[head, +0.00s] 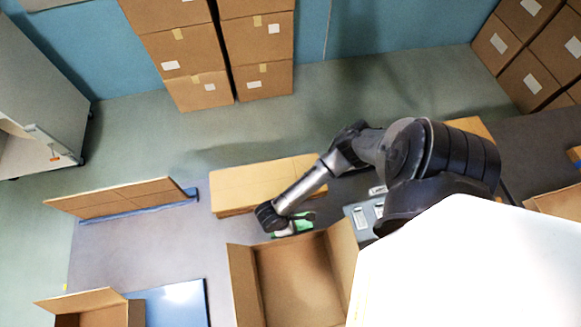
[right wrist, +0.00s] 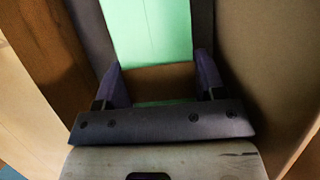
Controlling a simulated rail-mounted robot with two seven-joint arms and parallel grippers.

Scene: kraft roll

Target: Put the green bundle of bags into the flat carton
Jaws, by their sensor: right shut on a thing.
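The green bundle of bags (head: 304,222) is at my right gripper (head: 284,226), just beyond the far edge of an open brown carton (head: 298,280). This carton looks like the flat carton; its flaps stand out at the sides. In the right wrist view the green bundle (right wrist: 152,30) lies between the two fingers of my right gripper (right wrist: 158,75), with a brown strip across it. The right gripper is shut on the bundle. Much of the bundle is hidden by the gripper in the head view. My left gripper is not in view.
Another open carton (head: 100,314) and a blue sheet (head: 176,303) are at lower left. Grey table between is clear.

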